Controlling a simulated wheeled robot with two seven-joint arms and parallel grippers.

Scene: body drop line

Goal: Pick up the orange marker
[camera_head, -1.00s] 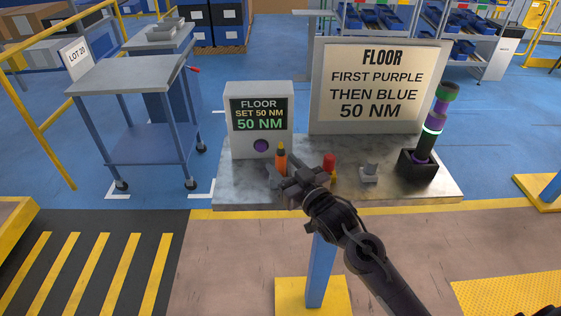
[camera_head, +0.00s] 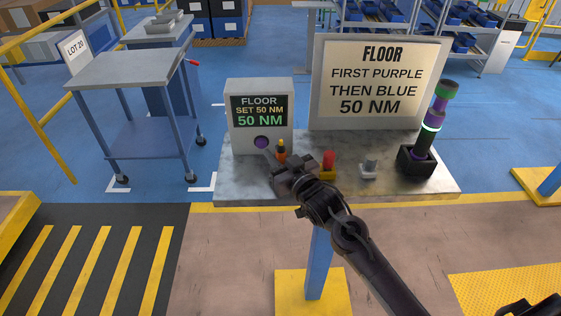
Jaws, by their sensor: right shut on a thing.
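The orange marker (camera_head: 281,153), with a dark and yellowish top, stands roughly upright at the front left of the grey bench top, in front of the torque display box. My right gripper (camera_head: 278,163) reaches in from the lower right and is shut on the orange marker. The gripper hides the marker's lower part, so I cannot tell whether its base touches the bench. My left gripper is not in view.
The display box (camera_head: 262,85) stands close behind the gripper. A red-topped yellow item (camera_head: 328,163), a small grey fixture (camera_head: 369,168) and a black holder (camera_head: 416,163) with a stacked tool stand to the right. A large sign (camera_head: 380,82) blocks the back.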

